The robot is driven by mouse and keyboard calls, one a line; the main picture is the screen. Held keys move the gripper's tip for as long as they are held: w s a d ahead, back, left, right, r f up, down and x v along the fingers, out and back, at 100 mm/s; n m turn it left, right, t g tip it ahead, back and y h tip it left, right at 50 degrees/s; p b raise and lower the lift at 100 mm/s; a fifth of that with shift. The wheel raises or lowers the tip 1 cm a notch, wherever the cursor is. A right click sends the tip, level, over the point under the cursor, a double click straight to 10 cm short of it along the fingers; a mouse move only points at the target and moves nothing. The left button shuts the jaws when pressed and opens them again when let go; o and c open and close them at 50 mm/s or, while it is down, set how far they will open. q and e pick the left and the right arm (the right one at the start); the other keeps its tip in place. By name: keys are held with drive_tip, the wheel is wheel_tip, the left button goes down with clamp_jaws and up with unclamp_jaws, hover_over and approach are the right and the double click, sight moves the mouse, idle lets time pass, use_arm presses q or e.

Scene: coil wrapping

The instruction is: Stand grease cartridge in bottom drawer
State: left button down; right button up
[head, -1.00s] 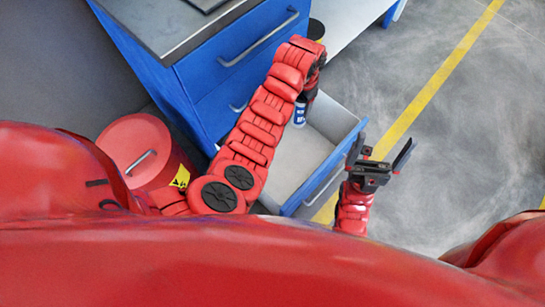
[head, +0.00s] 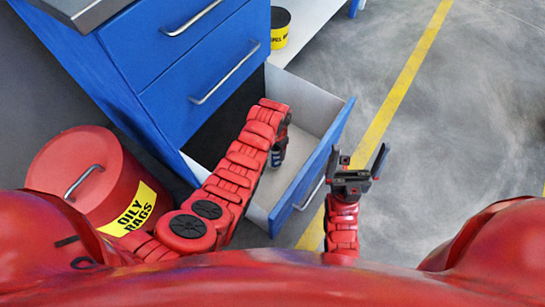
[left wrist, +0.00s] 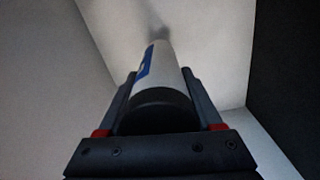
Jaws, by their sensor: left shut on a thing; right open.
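My left gripper (left wrist: 160,120) is shut on the grease cartridge (left wrist: 165,70), a white cylinder with a blue mark and a dark end cap. In the head view the cartridge (head: 276,158) shows partly below my left gripper (head: 281,138), inside the open bottom drawer (head: 306,108). In the left wrist view its far end points toward the pale drawer surface; I cannot tell whether it touches. My right gripper (head: 358,168) is open and empty, just outside the drawer front.
The blue cabinet (head: 180,65) has closed drawers above the open one. A red oily rags bin (head: 85,170) stands to the left. A dark can with a yellow label (head: 280,32) is on the white shelf behind. The floor right of the yellow line (head: 400,95) is clear.

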use_arm(q)
wheel_tip(320, 180, down, 4)
drive_tip(key=shift+f+b, duration=0.1)
drive_tip(key=shift+b, duration=0.65)
drive_tip(key=c, duration=0.5)
unclamp_jaws()
drive_tip(key=shift+f, duration=0.1)
drive_tip(key=o, duration=0.4)
drive_tip(key=shift+o, duration=0.2)
drive_tip(key=shift+r, duration=0.55)
wheel_tip(320, 180, up, 11)
drive_tip(key=p, duration=0.4)
drive_tip(key=shift+r, duration=0.15)
